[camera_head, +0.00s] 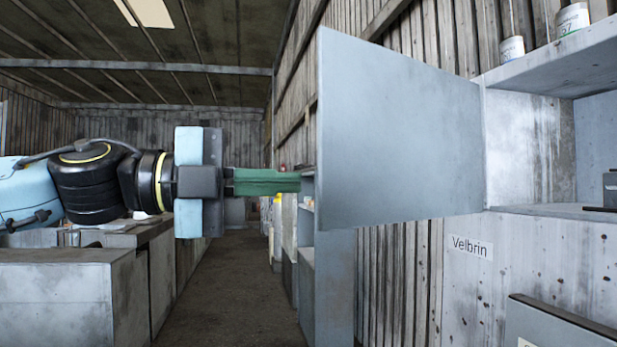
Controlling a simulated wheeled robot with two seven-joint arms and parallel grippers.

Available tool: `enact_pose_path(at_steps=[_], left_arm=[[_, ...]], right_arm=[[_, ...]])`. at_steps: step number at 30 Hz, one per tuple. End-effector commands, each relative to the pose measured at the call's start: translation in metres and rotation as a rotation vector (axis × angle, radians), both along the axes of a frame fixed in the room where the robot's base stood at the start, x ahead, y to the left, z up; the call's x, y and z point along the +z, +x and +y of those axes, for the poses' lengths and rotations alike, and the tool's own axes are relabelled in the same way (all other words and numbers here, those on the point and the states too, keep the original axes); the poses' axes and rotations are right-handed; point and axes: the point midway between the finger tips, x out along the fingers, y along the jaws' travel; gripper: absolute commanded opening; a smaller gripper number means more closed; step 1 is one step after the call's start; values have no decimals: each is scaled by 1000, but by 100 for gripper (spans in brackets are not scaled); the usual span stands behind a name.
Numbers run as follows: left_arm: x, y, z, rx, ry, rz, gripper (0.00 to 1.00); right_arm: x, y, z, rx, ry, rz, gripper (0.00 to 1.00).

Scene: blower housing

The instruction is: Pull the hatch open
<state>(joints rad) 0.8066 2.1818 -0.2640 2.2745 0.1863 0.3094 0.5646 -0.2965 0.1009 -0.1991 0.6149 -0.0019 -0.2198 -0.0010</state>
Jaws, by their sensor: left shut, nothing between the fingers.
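The hatch (400,135) is a flat, light grey panel. It stands swung out from the grey housing at the right, its right edge by the opening (595,140). My left gripper (298,181) comes in level from the left, with green fingers closed together and nothing between them. Its fingertips end close to the left free edge of the hatch; I cannot tell whether they touch it. My right gripper is not in view.
A shelf (560,62) above the opening holds cans (572,20). A dark object (610,190) sits inside the opening. A "Velbrin" label (470,247) is below. Grey cabinets (60,300) line the left, with a clear floor aisle (235,290) between.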

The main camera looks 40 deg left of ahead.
Motion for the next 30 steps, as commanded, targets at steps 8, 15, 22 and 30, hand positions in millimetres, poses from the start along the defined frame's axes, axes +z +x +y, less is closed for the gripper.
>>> enact_pose_path(at_steps=[8,15,22,30], left_arm=[[0,27,-22,-2,-1,5,0],[-1,45,-37,0,0,3,0],[1,57,-12,3,-4,-3,0],[0,61,-1,1,-1,-2,0]], right_arm=[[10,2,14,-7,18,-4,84],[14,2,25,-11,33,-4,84],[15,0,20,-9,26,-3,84],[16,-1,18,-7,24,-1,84]])
